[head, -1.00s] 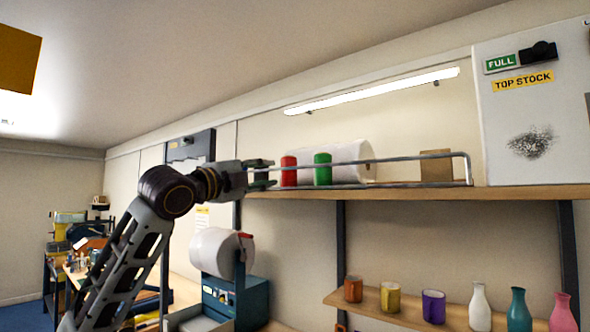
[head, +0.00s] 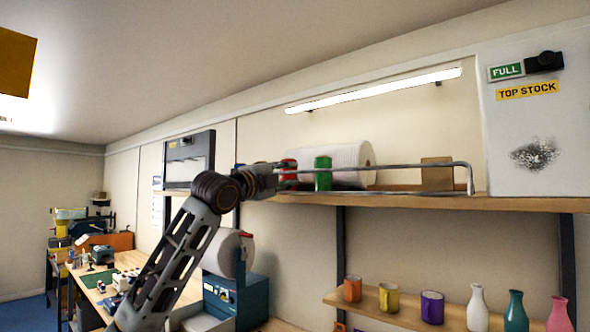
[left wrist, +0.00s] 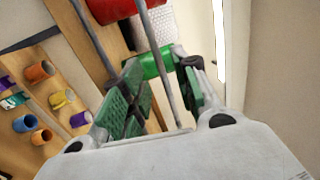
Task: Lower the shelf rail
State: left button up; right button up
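The shelf rail (head: 400,166) is a thin grey metal bar, raised along the front edge of the top shelf (head: 420,201). It bends down to the shelf at its right end. My left gripper (head: 292,178) is at the rail's left part, in front of the red can (head: 289,162). In the left wrist view, the rail (left wrist: 168,72) runs between the green-padded fingers of my left gripper (left wrist: 165,98). The fingers stand apart, and I cannot tell whether either touches the rail. My right gripper is in neither view.
Behind the rail stand a green can (head: 323,173), a large white roll (head: 345,158) and a brown carton (head: 436,172). A lower shelf (head: 375,304) holds mugs and vases. A white panel (head: 535,125) is at the right. The space before the rail's right part is clear.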

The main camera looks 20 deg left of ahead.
aim_at(294, 172)
pick_arm(q)
jog(key=shift+p+x, duration=0.65)
jog(key=shift+x, duration=1.45)
jog(key=shift+c, duration=0.2)
grip_shut()
